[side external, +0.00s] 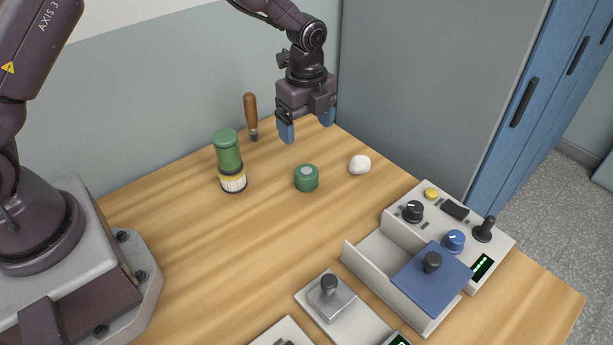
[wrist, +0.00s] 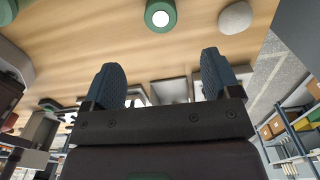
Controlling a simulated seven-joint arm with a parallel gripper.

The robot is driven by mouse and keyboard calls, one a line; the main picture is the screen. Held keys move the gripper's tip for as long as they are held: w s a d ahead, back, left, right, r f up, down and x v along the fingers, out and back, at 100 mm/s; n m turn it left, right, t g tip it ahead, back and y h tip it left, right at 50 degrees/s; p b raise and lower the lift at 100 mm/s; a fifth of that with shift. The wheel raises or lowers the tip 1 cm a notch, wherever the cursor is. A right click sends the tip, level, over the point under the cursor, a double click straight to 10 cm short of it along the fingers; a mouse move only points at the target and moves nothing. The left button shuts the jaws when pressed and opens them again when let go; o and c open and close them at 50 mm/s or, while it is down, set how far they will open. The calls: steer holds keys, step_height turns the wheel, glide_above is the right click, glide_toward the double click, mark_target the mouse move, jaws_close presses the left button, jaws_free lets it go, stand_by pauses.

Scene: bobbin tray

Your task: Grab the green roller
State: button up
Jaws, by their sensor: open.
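The green roller (side external: 307,178) is a short green cylinder with a pale round spot on top, standing on the wooden table. In the wrist view the green roller (wrist: 160,15) is at the top edge, partly cut off, beyond and between my fingertips. My gripper (side external: 307,132) is open and empty above the table, behind the roller in the side view. In the wrist view my gripper (wrist: 161,75) shows its two blue finger pads spread wide apart, with nothing between them.
A taller green-topped brush-like item (side external: 228,155) stands left of the roller, and a wooden-handled tool (side external: 251,115) behind it. A white lump (side external: 360,164) lies to the right. A control box (side external: 450,225) with a blue-lidded tray (side external: 432,278) stands front right. Table left of centre is clear.

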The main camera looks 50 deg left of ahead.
mark_target(306, 170)
steer(key=shift+m, duration=0.9)
step_height(306, 170, down, 13)
steer(key=shift+r, duration=0.1)
steer(key=shift+c, duration=0.5)
steer(key=c, duration=1)
